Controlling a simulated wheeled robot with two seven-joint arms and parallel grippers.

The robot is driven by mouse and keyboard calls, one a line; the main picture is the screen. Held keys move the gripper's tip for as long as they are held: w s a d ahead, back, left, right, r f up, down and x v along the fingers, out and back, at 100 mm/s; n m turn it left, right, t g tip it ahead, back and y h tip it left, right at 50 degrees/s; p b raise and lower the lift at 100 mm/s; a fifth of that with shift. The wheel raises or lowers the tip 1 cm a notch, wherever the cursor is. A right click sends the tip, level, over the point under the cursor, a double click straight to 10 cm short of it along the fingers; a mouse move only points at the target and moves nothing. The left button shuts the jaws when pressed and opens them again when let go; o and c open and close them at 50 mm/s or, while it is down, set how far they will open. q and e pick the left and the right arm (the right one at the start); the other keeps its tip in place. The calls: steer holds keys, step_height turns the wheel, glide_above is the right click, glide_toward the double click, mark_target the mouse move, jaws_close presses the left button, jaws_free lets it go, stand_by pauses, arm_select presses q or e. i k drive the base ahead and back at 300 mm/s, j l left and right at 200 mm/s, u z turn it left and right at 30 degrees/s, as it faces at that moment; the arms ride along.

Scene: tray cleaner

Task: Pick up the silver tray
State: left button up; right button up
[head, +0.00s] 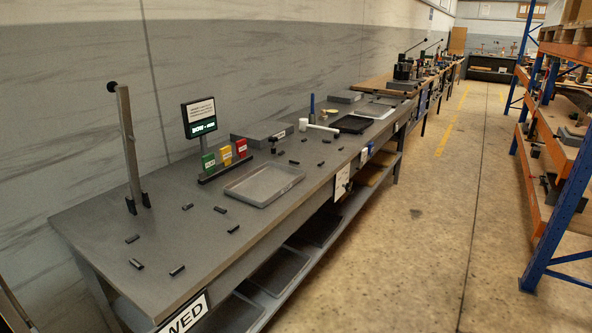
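A shallow silver-grey tray (265,184) lies flat on the long grey workbench (95,240), close to its front edge. It looks empty. Neither of my grippers shows in the head view, and nothing is touching the tray.
Several small black pieces (177,270) lie scattered on the bench around the tray. A display (199,117) and green, yellow and red boxes (225,156) stand behind it. A metal post (129,145) stands at left. A black tray (353,124) lies farther back. The aisle floor (420,230) is clear.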

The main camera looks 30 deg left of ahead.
mark_target(258, 187)
steer(key=i+l+u, duration=0.1)
steer(key=i+u, duration=0.3)
steer(key=i+l+u, duration=0.15)
steer(key=i+u, duration=0.25)
steer(key=i+l+u, duration=0.6)
steer(key=u, duration=0.2)
steer(key=i+l+u, duration=0.2)
steer(key=l+u, duration=0.2)
steer(key=l, duration=0.15)
